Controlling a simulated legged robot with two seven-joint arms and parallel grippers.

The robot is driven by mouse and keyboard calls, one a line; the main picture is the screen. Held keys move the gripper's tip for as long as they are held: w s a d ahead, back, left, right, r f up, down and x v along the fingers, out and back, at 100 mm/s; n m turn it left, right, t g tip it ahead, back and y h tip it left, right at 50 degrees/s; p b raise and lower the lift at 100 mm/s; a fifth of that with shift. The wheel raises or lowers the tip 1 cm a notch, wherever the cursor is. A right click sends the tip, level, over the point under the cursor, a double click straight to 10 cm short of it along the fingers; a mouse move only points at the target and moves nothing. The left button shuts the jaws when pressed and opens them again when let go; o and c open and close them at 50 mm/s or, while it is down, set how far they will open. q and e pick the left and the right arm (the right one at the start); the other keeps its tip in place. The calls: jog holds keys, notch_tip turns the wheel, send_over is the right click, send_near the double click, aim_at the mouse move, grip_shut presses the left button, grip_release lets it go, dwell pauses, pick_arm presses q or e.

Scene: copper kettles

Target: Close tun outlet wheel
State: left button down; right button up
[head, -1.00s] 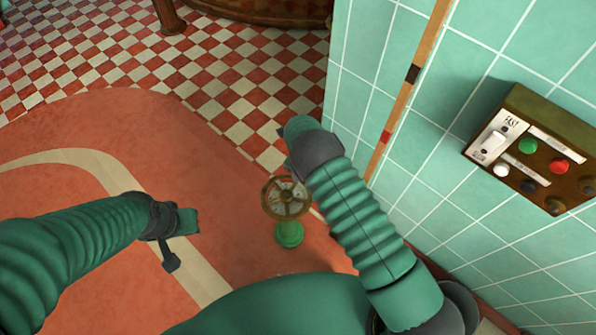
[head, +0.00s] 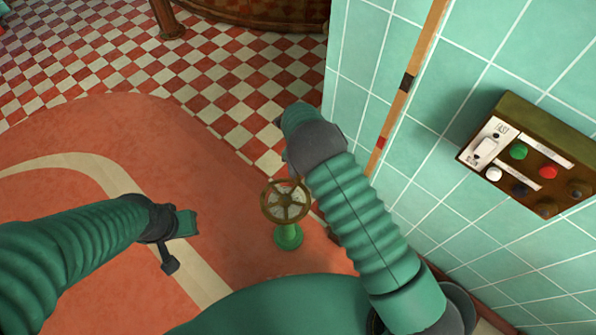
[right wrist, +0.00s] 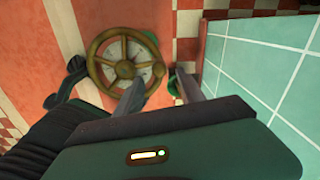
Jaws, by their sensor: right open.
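The outlet wheel (head: 284,200) is a round, spoked, brass-coloured handwheel on a green stem and base (head: 288,237), standing on the orange floor. It shows from above in the right wrist view (right wrist: 125,62). My right gripper (right wrist: 160,76) is open, its two fingers spread. Its left finger overlaps the wheel's lower right rim in that view, and the right finger lies outside the rim; I cannot tell whether either touches. In the head view my right arm hides most of this gripper. My left gripper (head: 180,233) is left of the wheel, apart from it; its jaws are unclear.
A green tiled wall (head: 450,130) stands close on the right, bearing a brown switch box (head: 530,155) with coloured buttons. A striped pole (head: 405,85) runs along the wall's edge. Orange floor left of the wheel is open, with red and white checks beyond.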

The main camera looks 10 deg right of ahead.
notch_tip(320, 180, up, 9)
jog(key=p, duration=0.1)
jog(key=shift+p, duration=0.35)
jog(key=shift+d+r, duration=0.1)
jog(key=shift+d, duration=0.05)
jog(key=s+d+r+n+t, duration=0.1)
jog(key=s+d+r+n, duration=0.25)
jog(key=s+n, duration=0.45)
jog(key=s+d+r+n+t, duration=0.15)
jog(key=s+r+n, duration=0.25)
jog(key=s+n, duration=0.4)
jog(key=s+d+r+n, duration=0.35)
jog(key=s+n, duration=0.25)
jog(key=n, duration=0.4)
jog(key=w+p+v, duration=0.3)
jog(key=p+v, duration=1.5)
jog(key=shift+a+r+n, duration=0.35)
jog(key=shift+r+n, duration=0.05)
jog(key=shift+r, duration=0.2)
